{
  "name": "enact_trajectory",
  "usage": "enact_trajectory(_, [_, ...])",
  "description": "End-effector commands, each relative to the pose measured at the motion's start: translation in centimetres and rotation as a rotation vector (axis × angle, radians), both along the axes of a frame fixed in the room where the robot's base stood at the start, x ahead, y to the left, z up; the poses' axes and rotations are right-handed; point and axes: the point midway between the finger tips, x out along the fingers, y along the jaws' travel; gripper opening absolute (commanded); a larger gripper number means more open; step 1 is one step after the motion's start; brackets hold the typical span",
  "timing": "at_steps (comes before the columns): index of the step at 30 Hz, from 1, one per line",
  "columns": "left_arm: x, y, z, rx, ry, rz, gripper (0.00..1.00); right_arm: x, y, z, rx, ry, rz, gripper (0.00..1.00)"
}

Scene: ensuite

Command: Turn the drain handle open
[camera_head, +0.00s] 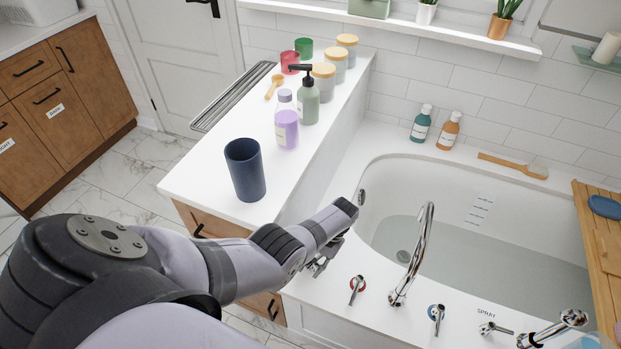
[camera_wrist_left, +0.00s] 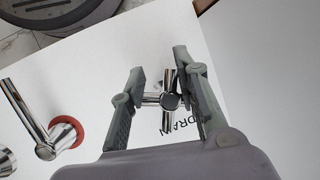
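In the head view my left gripper (camera_head: 326,264) reaches over the deck's left end and hides most of the handle. My right gripper is not in view.
A red-ringed tap handle (camera_head: 357,288) stands just right of the gripper, then the curved spout (camera_head: 424,235), a blue-ringed handle (camera_head: 437,316) and the spray handle (camera_head: 492,328). The tub (camera_head: 460,255) holds water. A dark blue cup (camera_head: 245,170) and bottles stand on the counter.

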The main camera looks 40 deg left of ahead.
Motion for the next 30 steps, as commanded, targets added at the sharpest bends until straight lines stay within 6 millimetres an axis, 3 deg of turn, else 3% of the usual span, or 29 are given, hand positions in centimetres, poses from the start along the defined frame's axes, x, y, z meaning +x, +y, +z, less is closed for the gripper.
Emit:
enact_trajectory(1, [0.95, -0.14, 0.28, -0.002, -0.025, -0.003, 0.36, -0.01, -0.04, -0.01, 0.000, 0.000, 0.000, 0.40])
enact_trajectory(18, [0.42, 0.21, 0.11, 0.003, -0.012, -0.001, 0.74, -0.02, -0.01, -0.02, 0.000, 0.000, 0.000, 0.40])
enact_trajectory(30, [0.42, 0.20, 0.30, 0.005, -0.010, 0.000, 0.75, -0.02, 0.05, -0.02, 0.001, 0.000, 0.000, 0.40])
